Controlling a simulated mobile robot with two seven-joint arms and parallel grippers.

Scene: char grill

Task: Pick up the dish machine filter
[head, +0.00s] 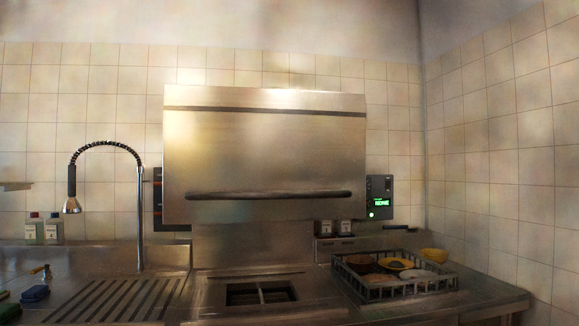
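The dish machine stands in the middle of the head view, with its large steel hood (262,150) raised and a dark bar handle (268,195) along its lower edge. Below the hood is a rectangular opening (236,297) in the steel deck. It looks dark inside, with a pale divider across its middle. The dish machine filter may be in this opening, but I cannot make it out clearly. Neither of my grippers is in view.
A dark dish rack (400,291) with several bowls and plates stands on the right counter. A spray faucet (140,220) rises at the left behind a ribbed drainboard (120,299). A blue sponge-like item (35,294) lies far left. A lit control panel (380,200) is right of the hood.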

